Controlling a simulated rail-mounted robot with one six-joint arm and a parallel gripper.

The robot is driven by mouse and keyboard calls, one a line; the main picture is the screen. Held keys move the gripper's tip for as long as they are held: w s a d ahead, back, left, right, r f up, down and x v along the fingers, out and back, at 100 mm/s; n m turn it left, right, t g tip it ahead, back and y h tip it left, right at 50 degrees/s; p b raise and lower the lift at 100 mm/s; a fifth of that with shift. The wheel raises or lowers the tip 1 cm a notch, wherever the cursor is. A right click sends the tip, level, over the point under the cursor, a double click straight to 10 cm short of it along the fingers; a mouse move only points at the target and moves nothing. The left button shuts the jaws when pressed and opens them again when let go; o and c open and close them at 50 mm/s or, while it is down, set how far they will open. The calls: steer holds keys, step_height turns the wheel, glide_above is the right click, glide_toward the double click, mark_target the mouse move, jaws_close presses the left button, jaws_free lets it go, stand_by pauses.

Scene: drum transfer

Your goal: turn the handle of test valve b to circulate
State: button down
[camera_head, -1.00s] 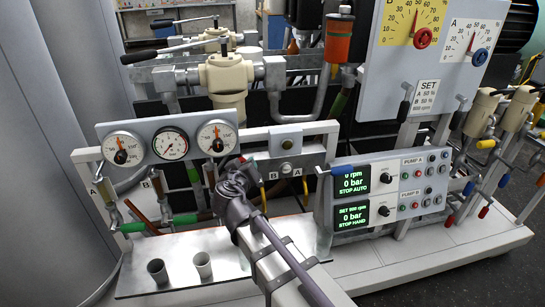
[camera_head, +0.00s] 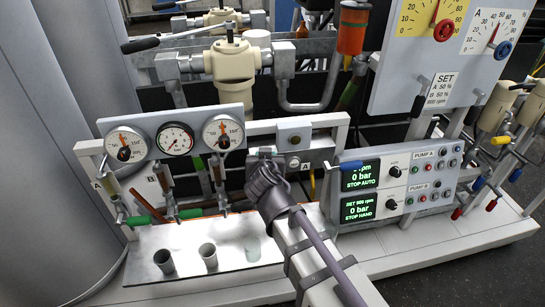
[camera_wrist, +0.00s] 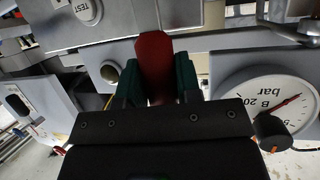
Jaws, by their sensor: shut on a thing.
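In the wrist view, my gripper (camera_wrist: 157,90) has its green-padded jaws shut on a red handle (camera_wrist: 154,55) that stands between them. A plate with a round button marked TEST (camera_wrist: 88,10) is just beyond the jaws. In the head view, my gripper (camera_head: 262,160) is up against the left part of the test valve panel (camera_head: 325,140), below the gauges' right end. The label A shows on the panel to its right. My gripper and wrist hide the handle in the head view, and no label B shows beside it there.
A gauge panel (camera_head: 240,112) with three dials is up and left of my gripper; gauge B (camera_wrist: 268,100) is close on the right in the wrist view. A metal tray (camera_head: 195,235) with small cups lies below. The pump control box (camera_head: 398,185) stands close on the right.

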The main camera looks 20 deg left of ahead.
steer(key=shift+d+f, duration=0.1)
steer(key=c, duration=0.8)
jaws_free()
steer(key=p+v, duration=0.3)
steer(key=v, duration=0.4)
steer(key=shift+s, duration=0.25)
